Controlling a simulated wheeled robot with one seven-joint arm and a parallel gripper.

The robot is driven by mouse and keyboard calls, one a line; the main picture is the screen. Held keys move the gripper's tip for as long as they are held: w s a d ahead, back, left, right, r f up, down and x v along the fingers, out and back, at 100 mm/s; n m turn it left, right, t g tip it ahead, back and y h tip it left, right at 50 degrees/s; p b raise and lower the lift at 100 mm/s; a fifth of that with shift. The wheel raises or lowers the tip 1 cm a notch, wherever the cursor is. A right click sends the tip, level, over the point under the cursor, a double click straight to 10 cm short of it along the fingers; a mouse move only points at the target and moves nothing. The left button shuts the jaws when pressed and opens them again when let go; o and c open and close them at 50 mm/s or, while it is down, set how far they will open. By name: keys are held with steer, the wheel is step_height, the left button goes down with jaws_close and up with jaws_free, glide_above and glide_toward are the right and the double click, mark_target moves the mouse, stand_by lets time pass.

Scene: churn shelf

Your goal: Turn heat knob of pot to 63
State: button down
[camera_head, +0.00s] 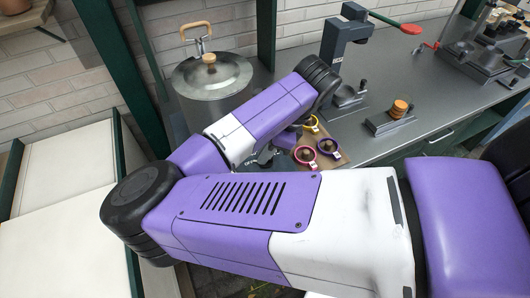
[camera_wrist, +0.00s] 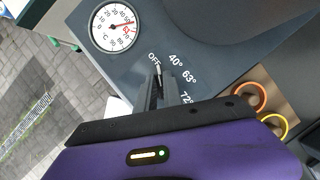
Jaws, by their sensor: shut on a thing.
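The pot (camera_head: 188,118) is a grey metal vessel with a domed lid and a wooden knob, standing at the back left in the head view. In the wrist view its front panel (camera_wrist: 110,70) carries the printed labels OFF, 40°, 63° and 72°. A round white thermometer dial (camera_wrist: 113,27) with a red needle sits above them. My gripper (camera_wrist: 163,88) is shut on the heat knob (camera_wrist: 158,69), just below the labels. The knob is mostly hidden between the fingers; its pale tip shows close to OFF. In the head view my arm hides the knob and most of the pot's front.
Several coloured ring-handled items, including a yellow ring (camera_head: 311,124) and a red ring (camera_head: 304,155), lie on a wooden board right of my gripper. A dark press (camera_head: 342,45) and small devices stand on the grey counter (camera_head: 400,60). A paved floor (camera_wrist: 40,110) shows at left in the wrist view.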

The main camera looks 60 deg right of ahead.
steer(key=m+b, duration=0.1)
steer(key=m, duration=0.1)
steer(key=m+h+b, duration=0.1)
steer(key=m, duration=0.1)
steer(key=shift+f+m+t+h, duration=0.1)
steer(key=shift+m+t+h, duration=0.2)
steer(key=shift+t, duration=0.1)
steer(key=shift+m+h+b, duration=0.6)
steer(key=shift+m+b, duration=0.15)
steer(key=shift+m, duration=0.75)
steer(key=shift+d, duration=0.1)
steer(key=c, duration=1.5)
jaws_free()
steer(key=v, duration=0.8)
